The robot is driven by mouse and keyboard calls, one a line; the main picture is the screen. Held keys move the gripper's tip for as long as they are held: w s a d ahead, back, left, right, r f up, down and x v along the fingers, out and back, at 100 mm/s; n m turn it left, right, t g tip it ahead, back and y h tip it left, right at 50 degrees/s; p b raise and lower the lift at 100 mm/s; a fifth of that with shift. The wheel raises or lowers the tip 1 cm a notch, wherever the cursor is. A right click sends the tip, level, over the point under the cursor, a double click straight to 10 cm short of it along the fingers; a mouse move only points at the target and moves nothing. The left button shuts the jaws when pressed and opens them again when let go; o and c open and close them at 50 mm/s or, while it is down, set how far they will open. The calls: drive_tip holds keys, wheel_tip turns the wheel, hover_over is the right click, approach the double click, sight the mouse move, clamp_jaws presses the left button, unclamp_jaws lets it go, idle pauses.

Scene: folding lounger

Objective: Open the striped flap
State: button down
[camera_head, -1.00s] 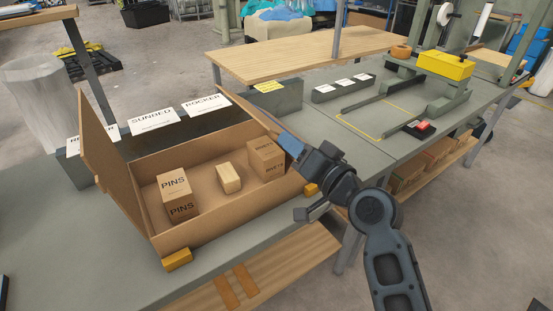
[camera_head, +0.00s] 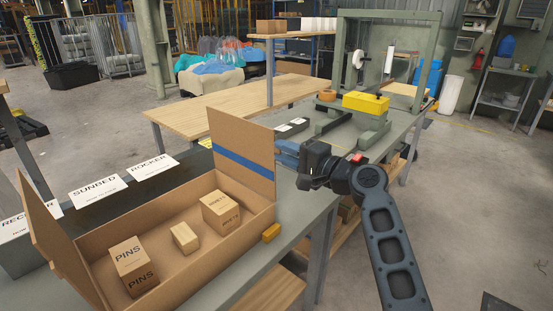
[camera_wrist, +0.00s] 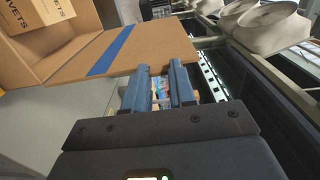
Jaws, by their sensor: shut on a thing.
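The striped flap (camera_head: 238,143) is a brown cardboard panel with a blue stripe across it. It stands roughly upright at the right end of an open cardboard box (camera_head: 190,287), its striped face towards the head camera. My gripper (camera_head: 284,151) is at the flap's right edge, and its blue fingers are shut on that edge. In the wrist view the flap (camera_wrist: 150,45) reaches the fingertips (camera_wrist: 160,72), and its stripe lies just left of them. The exact contact is partly hidden by the fingers.
Another flap (camera_head: 50,240) leans outward at the left. A yellow block (camera_head: 271,232) sits beside the box. Labelled bins (camera_head: 97,190) stand behind; a yellow tool (camera_head: 365,103) is farther right.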

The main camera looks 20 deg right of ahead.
drive_tip(key=shift+w+d+m, duration=0.45)
drive_tip(key=shift+d+m, duration=0.05)
drive_tip(key=shift+d, duration=0.2)
drive_tip(key=c, duration=0.9)
unclamp_jaws()
drive_tip(key=shift+b+v, duration=0.6)
drive_tip(key=shift+v, duration=3.25)
drive_tip(key=shift+f, duration=0.1)
